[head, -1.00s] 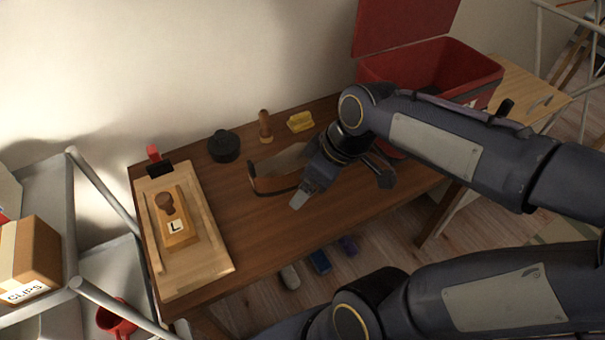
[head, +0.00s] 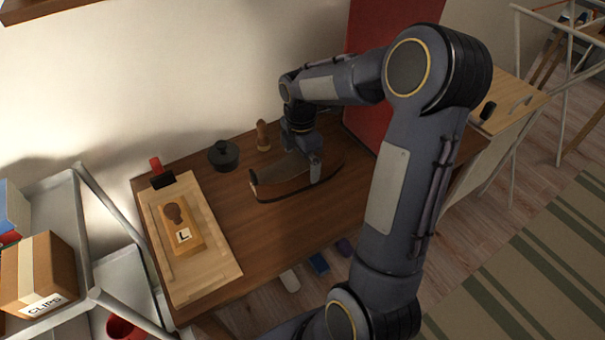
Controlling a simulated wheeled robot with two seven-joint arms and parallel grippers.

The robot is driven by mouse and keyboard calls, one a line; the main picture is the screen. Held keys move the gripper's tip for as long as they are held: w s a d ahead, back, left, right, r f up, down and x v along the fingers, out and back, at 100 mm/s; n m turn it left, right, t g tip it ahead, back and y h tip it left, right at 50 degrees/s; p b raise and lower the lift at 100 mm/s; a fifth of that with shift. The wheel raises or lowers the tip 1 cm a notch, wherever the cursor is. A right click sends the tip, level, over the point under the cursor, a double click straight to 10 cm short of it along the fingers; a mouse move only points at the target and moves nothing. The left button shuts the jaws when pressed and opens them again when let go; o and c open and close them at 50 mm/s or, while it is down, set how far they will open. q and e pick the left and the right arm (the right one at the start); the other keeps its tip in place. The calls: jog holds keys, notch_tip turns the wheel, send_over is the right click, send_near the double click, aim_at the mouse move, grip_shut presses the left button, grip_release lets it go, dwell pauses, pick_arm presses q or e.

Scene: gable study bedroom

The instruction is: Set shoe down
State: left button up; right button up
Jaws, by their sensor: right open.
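The shoe (head: 272,186), a long brown piece with curved sides and a dark upper face, lies on the brown wooden table (head: 238,225). My right gripper (head: 304,165) points down over the shoe's right part. It is open, with one finger showing in front of the shoe's near side. The other finger is mostly hidden, and I cannot tell whether the fingers touch the shoe. My left gripper is not in view.
A pale board (head: 213,262) with a block marked L (head: 193,222) lies at the table's left. A black pot (head: 223,157) and a wooden peg (head: 263,136) stand behind the shoe. A red box lid (head: 365,125) rises behind my arm. The front middle is clear.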

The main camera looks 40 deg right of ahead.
aim_at(301, 167)
notch_tip(301, 167, down, 4)
jog(key=shift+r, duration=0.25)
jog(key=shift+r, duration=0.1)
jog(key=c, duration=1.4)
